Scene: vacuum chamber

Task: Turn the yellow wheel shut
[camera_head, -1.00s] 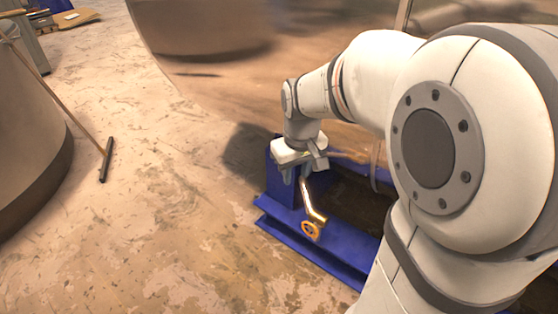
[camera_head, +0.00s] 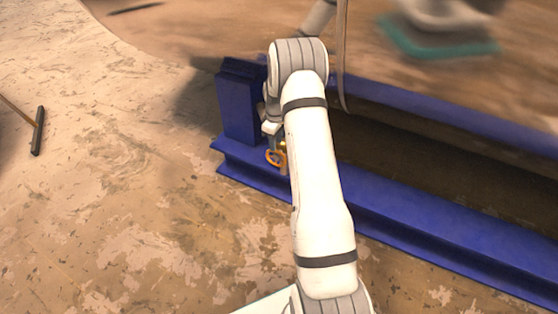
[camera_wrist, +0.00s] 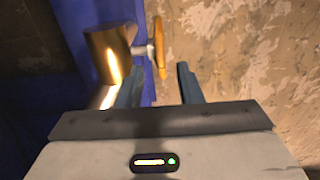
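The yellow wheel (camera_head: 273,158) shows in the head view at the near side of the blue frame, partly covered by my arm. In the wrist view the wheel (camera_wrist: 161,46) is seen nearly edge-on, on a short stem from a shiny brass pipe (camera_wrist: 112,55). My gripper (camera_wrist: 162,82) is open, with its two fingers apart. The wheel lies just beyond the fingertips, in line with the gap between them; I cannot tell whether anything touches. The left finger overlaps the lower part of the brass pipe in the picture. In the head view my arm hides most of the gripper.
The blue steel frame (camera_head: 430,235) runs along the floor to the right, with an upright blue post (camera_head: 240,105) at its left end. A large metal surface curves above it. The floor in front is clear.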

